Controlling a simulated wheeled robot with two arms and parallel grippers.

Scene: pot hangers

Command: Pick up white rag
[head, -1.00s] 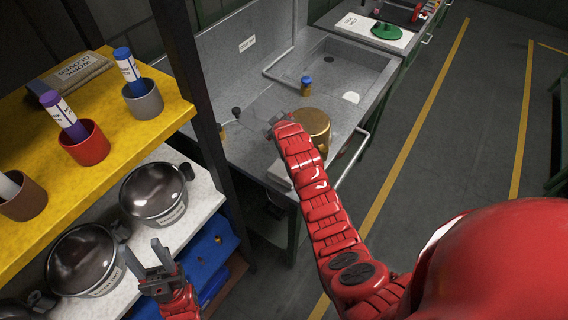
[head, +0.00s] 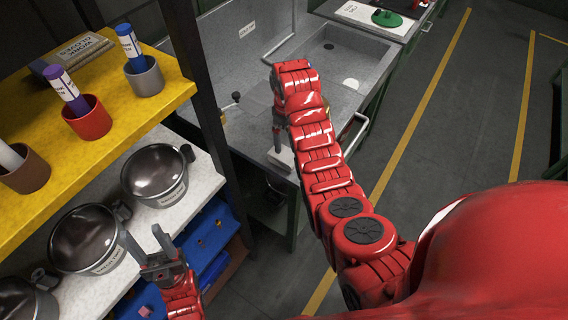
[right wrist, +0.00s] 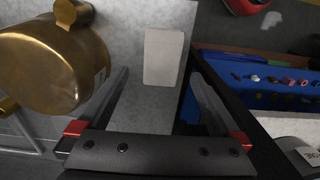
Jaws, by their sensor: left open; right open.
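A flat white rectangular thing, which looks like the white rag (right wrist: 163,57), lies on the grey counter in the right wrist view, near the counter's edge. Its pale edge also shows below my right gripper in the head view (head: 281,158). My right gripper (right wrist: 160,98) is open, its fingers pointing down toward the counter. The rag shows between and beyond the two fingers, not gripped. In the head view the right gripper (head: 279,138) is partly hidden by my own arm. My left gripper (head: 148,244) is open and empty beside the shelf.
A brass pot (right wrist: 45,62) stands close left of the right gripper; my arm mostly hides it in the head view. A sink (head: 335,60) lies behind. Steel pots (head: 156,176) fill the white shelf, cups (head: 88,118) the yellow one. Blue bins (right wrist: 262,82) sit to the right.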

